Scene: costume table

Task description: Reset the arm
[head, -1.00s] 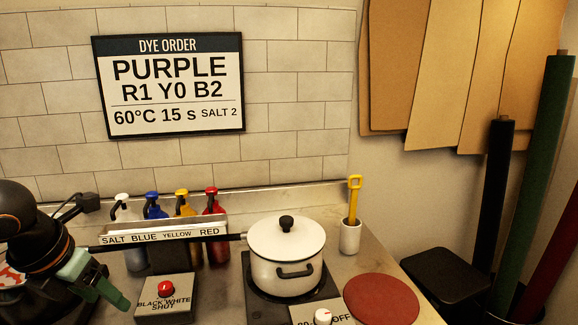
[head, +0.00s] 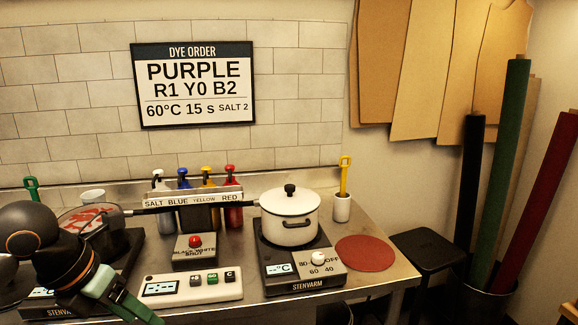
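My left gripper (head: 122,304) comes in at the lower left, over the front edge of the steel table (head: 385,262). It has green fingers pointing down and to the right, and I cannot tell how far apart they are. Nothing is visible in it. My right gripper does not show. A lidded white pot (head: 289,222) stands on the right hot plate (head: 290,272). A pan (head: 88,217) with red-and-white contents is at the left, partly hidden behind my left arm.
Dye bottles (head: 233,213) stand behind the label strip. A red-button box (head: 194,252) and a white timer panel (head: 190,288) are in front. A red round mat (head: 364,253) and a cup with a yellow tool (head: 342,205) are at right. Fabric rolls (head: 505,160) stand beyond the table.

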